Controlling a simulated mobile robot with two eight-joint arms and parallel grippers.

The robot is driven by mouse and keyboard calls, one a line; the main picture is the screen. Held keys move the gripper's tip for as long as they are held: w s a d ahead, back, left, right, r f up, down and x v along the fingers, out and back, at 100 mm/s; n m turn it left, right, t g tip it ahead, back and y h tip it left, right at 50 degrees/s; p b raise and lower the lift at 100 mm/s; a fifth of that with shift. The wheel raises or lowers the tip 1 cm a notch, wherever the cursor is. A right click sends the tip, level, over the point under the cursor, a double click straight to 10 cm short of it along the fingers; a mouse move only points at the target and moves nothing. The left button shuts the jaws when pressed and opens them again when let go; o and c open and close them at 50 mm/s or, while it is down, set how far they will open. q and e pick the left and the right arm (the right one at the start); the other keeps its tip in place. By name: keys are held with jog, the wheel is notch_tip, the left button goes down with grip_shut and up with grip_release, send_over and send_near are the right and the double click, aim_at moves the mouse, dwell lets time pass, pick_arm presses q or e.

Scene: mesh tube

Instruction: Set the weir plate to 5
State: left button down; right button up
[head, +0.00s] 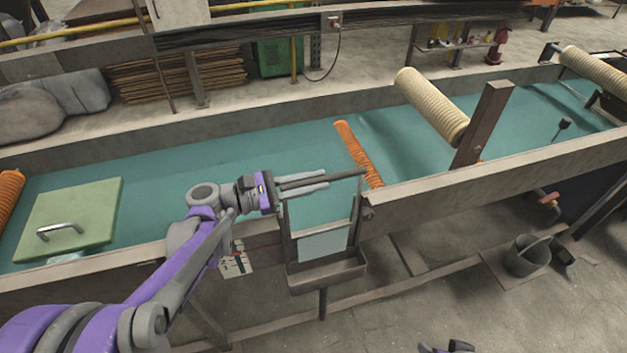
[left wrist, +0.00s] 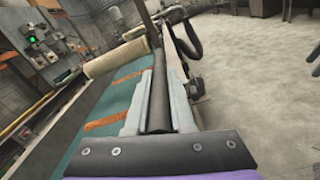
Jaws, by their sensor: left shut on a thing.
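The weir plate (head: 323,243) is a pale panel in a grey upright frame on the near wall of the trough, with a dark bar across its top. My left gripper (head: 318,181) reaches in from the left at the height of this bar. Its fingers are shut on the bar; the exact contact is hard to make out. In the left wrist view, a dark bar (left wrist: 158,105) lies between the two grey fingers. I cannot read a scale or number on the plate. A small dark and purple part at the bottom edge of the head view may be my right gripper (head: 447,347).
The long trough (head: 250,155) holds teal water, with orange rollers (head: 358,152) and a cream mesh tube (head: 432,105). A green lid with a handle (head: 68,215) lies at left. A spout box (head: 327,274) hangs below the plate. A grey bucket (head: 528,256) stands at right.

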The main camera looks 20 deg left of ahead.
pick_arm(q)
jog(key=shift+r, duration=0.1)
dwell(0.7)
notch_tip(320, 180, up, 7)
jog(key=p, duration=0.4)
jog(key=shift+f, duration=0.3)
jog(key=c, duration=0.8)
grip_release()
jog(key=v, duration=1.1)
jog(key=shift+b, duration=0.3)
